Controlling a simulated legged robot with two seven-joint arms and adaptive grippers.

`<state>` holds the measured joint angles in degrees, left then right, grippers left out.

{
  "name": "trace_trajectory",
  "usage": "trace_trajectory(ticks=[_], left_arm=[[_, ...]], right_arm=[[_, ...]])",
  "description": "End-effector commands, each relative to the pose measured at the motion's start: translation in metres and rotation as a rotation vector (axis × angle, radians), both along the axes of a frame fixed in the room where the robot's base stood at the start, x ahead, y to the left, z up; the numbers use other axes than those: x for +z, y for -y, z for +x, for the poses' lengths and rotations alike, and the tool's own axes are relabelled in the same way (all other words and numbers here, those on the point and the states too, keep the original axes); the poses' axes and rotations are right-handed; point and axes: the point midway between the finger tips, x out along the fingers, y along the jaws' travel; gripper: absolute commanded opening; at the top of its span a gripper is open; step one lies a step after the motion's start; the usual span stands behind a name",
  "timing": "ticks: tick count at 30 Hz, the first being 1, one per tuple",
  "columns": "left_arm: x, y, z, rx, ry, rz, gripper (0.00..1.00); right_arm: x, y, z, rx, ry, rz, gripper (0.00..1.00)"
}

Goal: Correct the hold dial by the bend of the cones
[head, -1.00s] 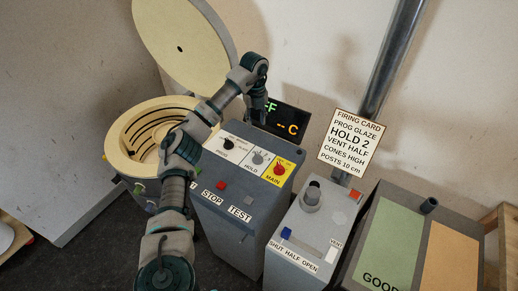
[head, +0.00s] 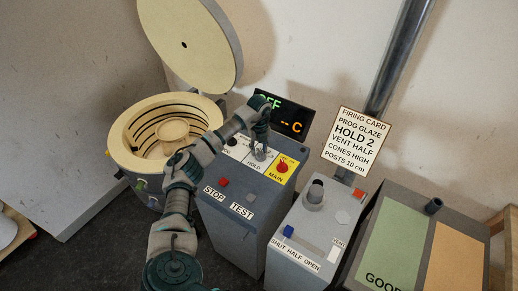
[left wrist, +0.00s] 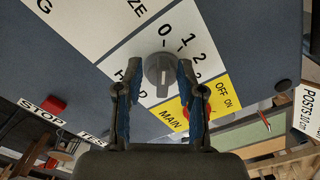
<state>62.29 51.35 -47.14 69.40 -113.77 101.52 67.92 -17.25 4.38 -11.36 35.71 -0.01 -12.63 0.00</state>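The hold dial (left wrist: 159,72) is a grey round knob on a white panel marked HOLD, with numbers around its far side. I cannot tell surely which number it points at. My left gripper (left wrist: 159,66) is open, with one blue-padded finger on each side of the dial and small gaps showing. In the head view my left gripper (head: 260,147) is over the dial and hides most of it. The firing card (head: 357,143) reads HOLD 2, VENT HALF, CONES HIGH. The kiln (head: 128,150) stands open; I make out no cones in it. My right gripper is not in view.
The red MAIN knob (head: 282,167) on its yellow plate is close beside the dial. STOP and TEST buttons (head: 223,182) sit nearer the front. The display (head: 285,116) stands behind the panel. The vent box (head: 308,228) and the green and orange GOOD bin (head: 395,235) are to the right.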

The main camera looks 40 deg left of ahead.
Motion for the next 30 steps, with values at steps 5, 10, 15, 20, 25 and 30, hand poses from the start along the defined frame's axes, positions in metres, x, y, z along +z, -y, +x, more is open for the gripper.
trace_trajectory(ticks=[5,10,15,20,25,30], left_arm=[[-0.001,0.003,0.000,-0.002,0.002,0.002,0.39],[-0.002,0.001,0.000,-0.002,0.001,0.000,0.26],[-0.003,-0.001,0.001,-0.001,0.002,-0.002,0.00],[-0.003,-0.002,0.001,-0.001,0.003,-0.002,0.00],[-0.002,-0.003,0.002,-0.022,0.004,0.001,0.00],[-0.001,-0.003,0.003,-0.092,0.006,0.002,0.00]], right_arm=[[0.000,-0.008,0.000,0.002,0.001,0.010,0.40],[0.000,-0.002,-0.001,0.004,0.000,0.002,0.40],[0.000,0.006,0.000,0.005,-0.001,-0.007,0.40],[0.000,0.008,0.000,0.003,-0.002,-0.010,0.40],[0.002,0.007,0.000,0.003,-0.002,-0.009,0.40],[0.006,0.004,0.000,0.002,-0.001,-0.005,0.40]])
